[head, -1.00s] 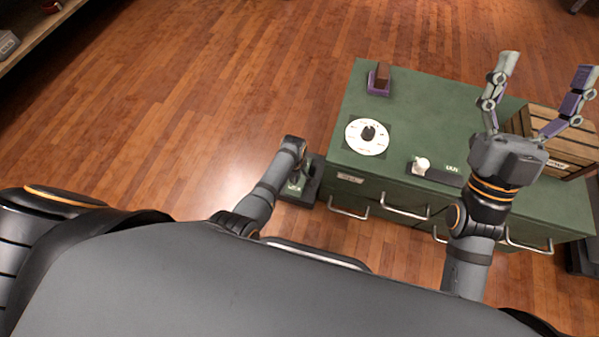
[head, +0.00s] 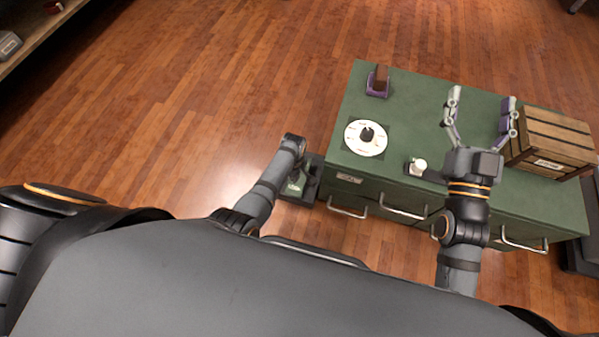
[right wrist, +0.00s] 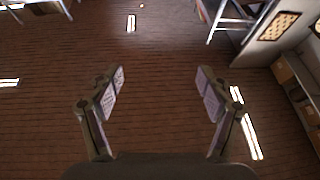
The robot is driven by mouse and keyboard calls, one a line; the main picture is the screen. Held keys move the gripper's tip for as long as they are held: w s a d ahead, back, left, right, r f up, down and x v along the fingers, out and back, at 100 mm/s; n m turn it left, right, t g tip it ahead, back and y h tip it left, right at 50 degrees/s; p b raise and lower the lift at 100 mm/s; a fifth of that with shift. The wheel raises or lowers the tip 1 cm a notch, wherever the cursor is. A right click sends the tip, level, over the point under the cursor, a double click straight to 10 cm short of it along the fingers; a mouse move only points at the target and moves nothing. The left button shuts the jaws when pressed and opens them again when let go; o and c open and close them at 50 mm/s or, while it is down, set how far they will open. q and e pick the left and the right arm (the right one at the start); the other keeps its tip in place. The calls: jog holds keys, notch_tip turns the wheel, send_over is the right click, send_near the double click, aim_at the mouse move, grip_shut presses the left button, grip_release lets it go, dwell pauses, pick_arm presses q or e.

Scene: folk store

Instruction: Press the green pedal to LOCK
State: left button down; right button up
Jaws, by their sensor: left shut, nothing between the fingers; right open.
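A dark pedal unit with a pale green part (head: 295,186) sits low at the left end of the green cabinet. My left arm comes down next to it and covers part of it. My left gripper is hidden below that arm, so its fingers and any contact with the pedal cannot be seen. A lock marking cannot be read. My right gripper (head: 482,98) is open and empty above the cabinet top, left of the wooden crate. Its spread fingers also show in the right wrist view (right wrist: 160,80), with only floor and furniture beyond them.
The green cabinet (head: 415,100) carries a white dial (head: 365,138), a brown and purple switch (head: 377,82), a white knob (head: 418,167) and a wooden crate (head: 555,143). Metal handles stick out from its near side. The wooden floor (head: 200,80) to the left is clear.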

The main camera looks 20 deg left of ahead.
jog(key=s+f+g+p, duration=0.1)
jog(key=f+g, duration=0.3)
jog(key=f, duration=0.5)
jog(key=s+f+g+p, duration=0.1)
jog(key=s+f+g, duration=0.3)
jog(key=f, duration=0.5)
jog(key=s+f+g+p, duration=0.1)
jog(key=s+f+g, duration=0.2)
jog(key=f, duration=0.5)
jog(key=shift+a+f+m+g, duration=0.3)
jog(key=shift+a+f+g, duration=0.15)
jog(key=shift+g, duration=0.45)
jog(key=shift+r, duration=0.1)
